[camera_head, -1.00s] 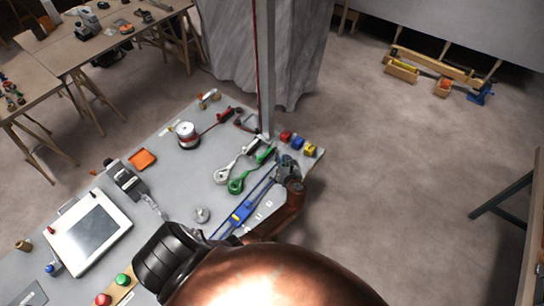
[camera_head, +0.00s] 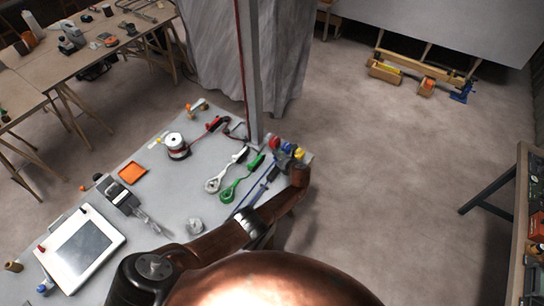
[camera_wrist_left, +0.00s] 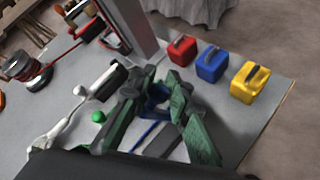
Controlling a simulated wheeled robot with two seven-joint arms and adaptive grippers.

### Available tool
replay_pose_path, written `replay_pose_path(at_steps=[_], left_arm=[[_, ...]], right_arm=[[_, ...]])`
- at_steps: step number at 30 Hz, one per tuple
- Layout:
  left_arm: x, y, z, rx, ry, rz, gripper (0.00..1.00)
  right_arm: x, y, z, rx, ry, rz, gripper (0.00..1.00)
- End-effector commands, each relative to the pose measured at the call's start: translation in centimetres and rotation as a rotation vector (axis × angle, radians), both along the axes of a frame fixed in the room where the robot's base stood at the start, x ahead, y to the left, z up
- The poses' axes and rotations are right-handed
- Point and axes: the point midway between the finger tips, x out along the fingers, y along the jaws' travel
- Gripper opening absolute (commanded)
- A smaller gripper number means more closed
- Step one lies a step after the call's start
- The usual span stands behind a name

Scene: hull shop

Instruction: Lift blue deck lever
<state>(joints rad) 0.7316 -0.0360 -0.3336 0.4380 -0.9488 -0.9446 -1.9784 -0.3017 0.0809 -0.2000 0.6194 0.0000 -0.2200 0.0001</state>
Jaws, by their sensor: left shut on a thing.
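The blue deck lever (camera_head: 241,209) is at the right end of the grey bench, right of the green lever (camera_head: 239,184). My copper left arm hides its near part. My left gripper (camera_head: 284,162) is at the lever's far end, close to the coloured blocks. In the left wrist view the dark fingers of my left gripper (camera_wrist_left: 166,103) are closed around a blue piece (camera_wrist_left: 157,94), the lever's handle, with a blue strip of the lever below. Whether the handle is raised cannot be told. My right gripper is not in view.
Red (camera_wrist_left: 182,50), blue (camera_wrist_left: 211,64) and yellow (camera_wrist_left: 248,82) blocks stand just beyond the gripper by the bench edge. A white lever (camera_head: 222,175) lies left of the green one. A grey post (camera_head: 252,75) rises behind. A wire spool (camera_head: 177,147) and tablet (camera_head: 80,249) are further left.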

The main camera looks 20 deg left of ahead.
Motion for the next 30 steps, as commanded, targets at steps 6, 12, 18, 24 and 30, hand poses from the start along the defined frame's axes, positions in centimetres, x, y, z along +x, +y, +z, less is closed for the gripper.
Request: replay_pose_path(at_steps=[6, 12, 18, 24, 30], left_arm=[[0.68, -1.0, 0.14, -0.007, -0.006, -0.014, 0.0], [0.77, -1.28, 0.18, -0.01, -0.006, -0.018, 0.0], [0.76, -1.43, 0.18, -0.01, -0.007, -0.019, 0.0], [0.67, -1.24, 0.12, -0.009, -0.006, -0.016, 0.28], [0.5, -0.67, 0.01, -0.007, -0.003, -0.009, 0.33]], right_arm=[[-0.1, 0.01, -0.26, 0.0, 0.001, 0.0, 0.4], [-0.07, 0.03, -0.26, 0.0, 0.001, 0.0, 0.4], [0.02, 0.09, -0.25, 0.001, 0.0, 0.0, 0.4], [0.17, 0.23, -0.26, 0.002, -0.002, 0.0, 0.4], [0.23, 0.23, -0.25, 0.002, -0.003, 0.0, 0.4]])
